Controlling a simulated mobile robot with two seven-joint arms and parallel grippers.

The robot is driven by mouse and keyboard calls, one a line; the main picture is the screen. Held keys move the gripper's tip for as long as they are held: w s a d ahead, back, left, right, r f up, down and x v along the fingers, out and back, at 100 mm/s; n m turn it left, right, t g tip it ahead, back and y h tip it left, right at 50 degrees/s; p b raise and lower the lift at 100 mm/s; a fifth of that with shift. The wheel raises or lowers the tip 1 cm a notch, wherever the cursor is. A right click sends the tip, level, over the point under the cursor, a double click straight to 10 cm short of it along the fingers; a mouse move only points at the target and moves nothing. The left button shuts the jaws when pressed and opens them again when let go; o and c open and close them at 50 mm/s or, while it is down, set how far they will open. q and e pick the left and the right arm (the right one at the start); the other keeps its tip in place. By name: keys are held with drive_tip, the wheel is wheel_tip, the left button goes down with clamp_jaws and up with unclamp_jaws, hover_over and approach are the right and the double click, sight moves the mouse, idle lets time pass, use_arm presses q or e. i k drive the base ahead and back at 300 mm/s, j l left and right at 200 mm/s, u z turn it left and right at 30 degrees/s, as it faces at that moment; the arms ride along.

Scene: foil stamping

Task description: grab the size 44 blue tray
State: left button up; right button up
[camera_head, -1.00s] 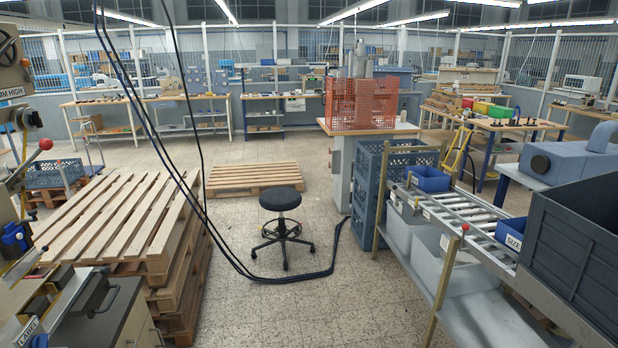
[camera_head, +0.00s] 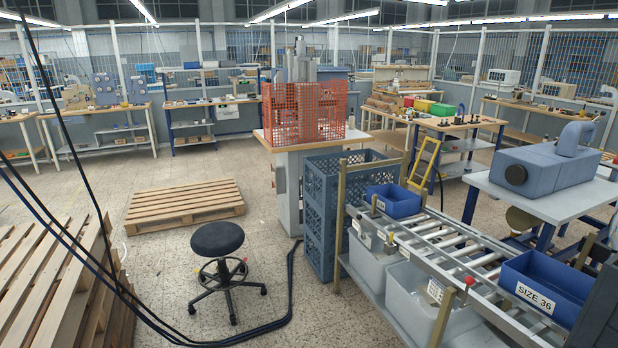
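A small blue tray (camera_head: 393,200) sits at the far end of the roller conveyor, right of centre; no size can be read on it. A second blue tray (camera_head: 548,288) sits nearer on the rollers at the lower right, with a white label reading SIZE 36. I see no tray with a readable size 44 label. Neither of my grippers is in view.
The roller conveyor (camera_head: 437,243) runs from centre right to the lower right, with grey bins (camera_head: 407,291) beneath. A black stool (camera_head: 218,240), hanging cables and wooden pallets (camera_head: 184,205) stand left. A blue crate stack (camera_head: 322,227) adjoins the conveyor.

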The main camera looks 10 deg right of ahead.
sight(394, 200)
drive_tip(key=i+j+z, duration=0.1)
drive_tip(key=i+z, duration=0.2)
drive_tip(key=i, duration=1.3)
drive_tip(key=i+z, duration=0.2)
drive_tip(key=i, duration=0.25)
drive_tip(key=i+j+z, duration=0.15)
drive_tip(key=i, duration=0.3)
drive_tip(key=i+j+z, duration=0.2)
drive_tip(key=i, duration=0.25)
drive_tip(key=l+z, duration=0.1)
drive_tip(key=z, duration=10.4)
